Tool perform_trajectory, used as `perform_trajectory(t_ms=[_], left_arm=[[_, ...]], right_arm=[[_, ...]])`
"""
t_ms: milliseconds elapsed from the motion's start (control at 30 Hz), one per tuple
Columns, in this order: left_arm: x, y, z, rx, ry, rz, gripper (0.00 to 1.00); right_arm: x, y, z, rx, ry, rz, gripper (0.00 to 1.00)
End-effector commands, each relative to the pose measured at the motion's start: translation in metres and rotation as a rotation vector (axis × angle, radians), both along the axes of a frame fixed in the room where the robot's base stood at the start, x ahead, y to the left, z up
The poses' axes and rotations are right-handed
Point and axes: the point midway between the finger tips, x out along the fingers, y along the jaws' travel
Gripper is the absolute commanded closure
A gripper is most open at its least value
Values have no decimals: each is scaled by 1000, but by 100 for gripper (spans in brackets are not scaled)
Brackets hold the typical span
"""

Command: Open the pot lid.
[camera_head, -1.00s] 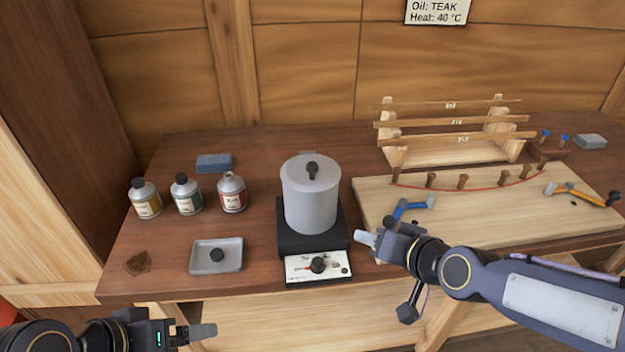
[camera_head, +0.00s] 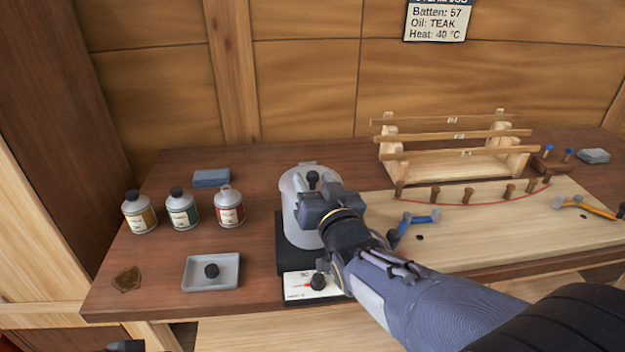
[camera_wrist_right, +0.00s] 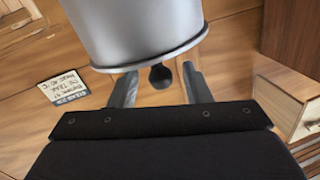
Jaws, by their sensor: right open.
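The grey pot (camera_head: 297,216) stands on the dark heater at the middle of the bench, its lid on top. The lid's black knob (camera_head: 313,177) shows just beyond my right gripper (camera_head: 318,196), which is over the pot's right side and hides part of it. In the right wrist view the pot (camera_wrist_right: 135,25) appears upside down, and the knob (camera_wrist_right: 160,77) lies between the two open fingers (camera_wrist_right: 160,86), with gaps on both sides. Only a dark piece of my left gripper (camera_head: 125,346) shows at the bottom edge; its fingers are out of frame.
The heater's dial panel (camera_head: 300,284) is in front of the pot. Several bottles (camera_head: 182,210), a blue block (camera_head: 211,177) and a small tray (camera_head: 192,284) with a black knob are at left. A board (camera_head: 470,240) with tools and a wooden rack (camera_head: 400,165) are at right.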

Motion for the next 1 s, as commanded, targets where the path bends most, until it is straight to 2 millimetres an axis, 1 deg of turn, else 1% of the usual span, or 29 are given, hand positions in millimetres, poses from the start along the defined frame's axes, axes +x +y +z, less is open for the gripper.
perform_trajectory(t_ms=[33, 133, 433, 467, 767, 800, 1000], left_arm=[[0, 0, 1, 0, 0, 0, 11], [0, 0, 1, 0, 0, 0, 11], [0, 0, 1, 0, 0, 0, 11], [0, 0, 1, 0, 0, 0, 11], [0, 0, 1, 0, 0, 0, 11], [0, 0, 1, 0, 0, 0, 11], [0, 0, 2, 0, 0, 0, 11]], right_arm=[[6, 2, 0, -3, -1, -1, 56], [13, 4, 0, -2, -1, 0, 56], [16, 5, 0, 1, 1, 1, 56], [16, 5, 0, 1, 1, 1, 59], [15, 5, 0, 1, 1, 1, 98], [15, 5, 0, 1, 1, 1, 100], [15, 5, 0, 0, 3, 1, 100]])
